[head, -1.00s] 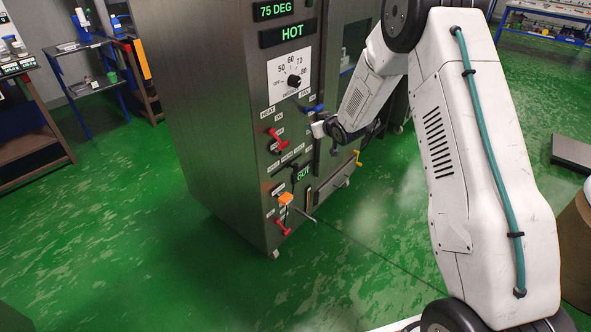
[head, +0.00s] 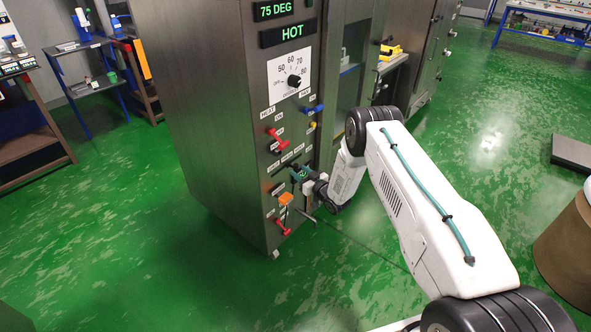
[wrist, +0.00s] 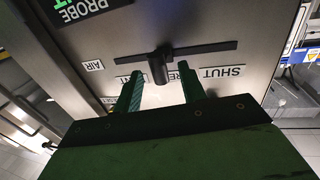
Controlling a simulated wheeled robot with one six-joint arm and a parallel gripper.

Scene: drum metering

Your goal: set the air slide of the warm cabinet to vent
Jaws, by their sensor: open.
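The warm cabinet (head: 215,120) stands left of centre in the head view, its control panel facing my arm. My gripper (head: 297,173) is at the lower panel and covers part of it. In the wrist view, the air slide's dark knob (wrist: 159,68) stands on a black horizontal slot (wrist: 205,48), near its middle. The picture is upside down there, with an AIR label (wrist: 93,66) at left, a SHUT label (wrist: 222,72) at right, and two partly hidden labels between. The green fingers of my gripper (wrist: 160,90) are open, one either side of the knob's line; contact cannot be told.
A PROBE display (wrist: 90,10) is close by in the wrist view. Red handles (head: 277,138), a blue handle (head: 313,109), an orange tag (head: 286,198) and a dial (head: 293,81) crowd the panel. Green floor is clear in front. A brown drum (head: 568,245) stands at right.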

